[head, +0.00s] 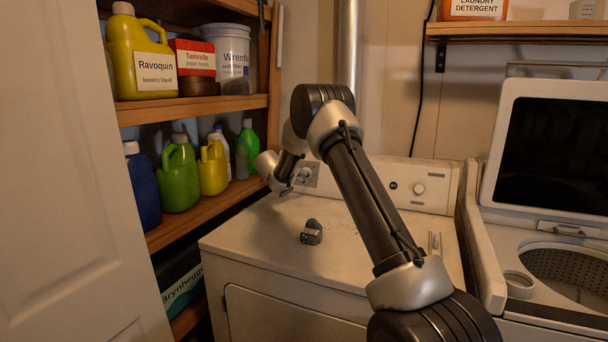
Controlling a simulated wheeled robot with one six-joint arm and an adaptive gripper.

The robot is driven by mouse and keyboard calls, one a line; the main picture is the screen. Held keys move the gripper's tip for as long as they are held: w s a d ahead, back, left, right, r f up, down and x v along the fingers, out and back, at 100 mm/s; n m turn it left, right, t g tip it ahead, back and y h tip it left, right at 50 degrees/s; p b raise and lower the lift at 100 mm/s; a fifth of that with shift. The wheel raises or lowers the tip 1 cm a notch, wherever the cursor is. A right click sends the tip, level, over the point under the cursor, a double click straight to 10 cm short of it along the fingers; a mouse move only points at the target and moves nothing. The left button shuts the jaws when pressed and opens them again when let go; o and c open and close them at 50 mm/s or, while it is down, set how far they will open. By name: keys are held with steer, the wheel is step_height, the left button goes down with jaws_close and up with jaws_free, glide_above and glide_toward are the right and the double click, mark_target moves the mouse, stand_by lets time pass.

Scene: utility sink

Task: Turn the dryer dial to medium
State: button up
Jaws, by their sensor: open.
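The white dryer (262,238) stands in the middle, with a control panel along its back edge. One round dial (305,174) sits on a grey plate at the panel's left part, partly hidden by my arm. Another round knob (419,189) is on the panel's right part, in clear view. My gripper (287,188) is in front of the left dial, close to it in the picture. It is small and dark here, and I cannot tell whether it touches the dial. It is open. The dial's setting marks are too small to read.
A small dark object (311,232) lies on the dryer top. Shelves (205,107) with bottles and boxes stand at left, near my wrist. An open washer (540,255) is at right, below a wall shelf (520,29). A white door (75,190) fills the left edge.

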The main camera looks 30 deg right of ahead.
steer(key=x, duration=0.6)
steer(key=shift+f, duration=0.1)
